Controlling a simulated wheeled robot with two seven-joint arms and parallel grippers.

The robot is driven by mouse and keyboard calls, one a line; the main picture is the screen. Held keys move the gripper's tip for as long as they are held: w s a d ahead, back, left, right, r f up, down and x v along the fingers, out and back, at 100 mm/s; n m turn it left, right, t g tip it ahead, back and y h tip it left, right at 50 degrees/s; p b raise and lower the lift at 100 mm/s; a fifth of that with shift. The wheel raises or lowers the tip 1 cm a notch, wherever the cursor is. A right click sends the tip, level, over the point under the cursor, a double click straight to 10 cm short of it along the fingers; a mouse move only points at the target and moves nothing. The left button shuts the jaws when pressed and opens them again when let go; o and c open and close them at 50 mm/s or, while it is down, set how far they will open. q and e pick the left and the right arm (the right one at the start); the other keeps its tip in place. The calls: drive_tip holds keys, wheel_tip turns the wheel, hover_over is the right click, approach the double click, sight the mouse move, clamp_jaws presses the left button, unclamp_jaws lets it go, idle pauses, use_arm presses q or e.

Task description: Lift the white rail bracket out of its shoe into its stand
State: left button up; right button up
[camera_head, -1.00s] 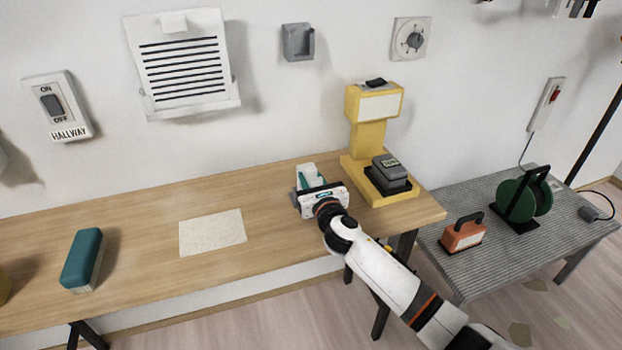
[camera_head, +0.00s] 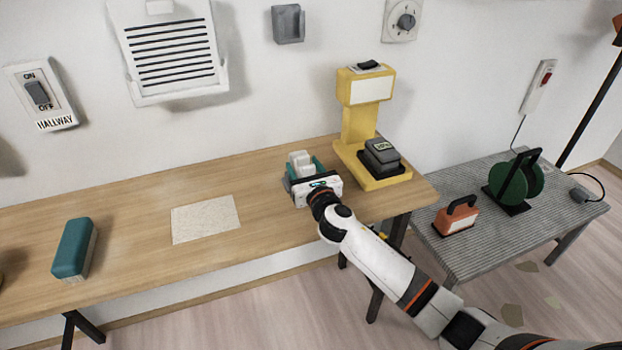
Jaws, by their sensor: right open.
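A small white piece (camera_head: 300,162), which looks like the rail bracket, stands in a teal holder (camera_head: 319,167), probably its shoe, near the back of the wooden table. My right gripper (camera_head: 312,178) is open right at the near side of them and hides their lower front. I cannot tell whether its fingers touch the white piece. I cannot tell for sure which thing is the stand; a yellow upright unit (camera_head: 360,125) stands just to the right with a dark grey block (camera_head: 381,152) on its base. My left gripper is not in view.
A teal block (camera_head: 74,247) and a pale sheet (camera_head: 206,219) lie on the wooden table (camera_head: 130,225), with bare wood between. A striped side table (camera_head: 450,255) at right holds an orange-red box (camera_head: 456,216) and a green reel (camera_head: 515,184).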

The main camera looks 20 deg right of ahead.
drive_tip(key=s, duration=1.1)
drive_tip(key=shift+s+d, duration=0.2)
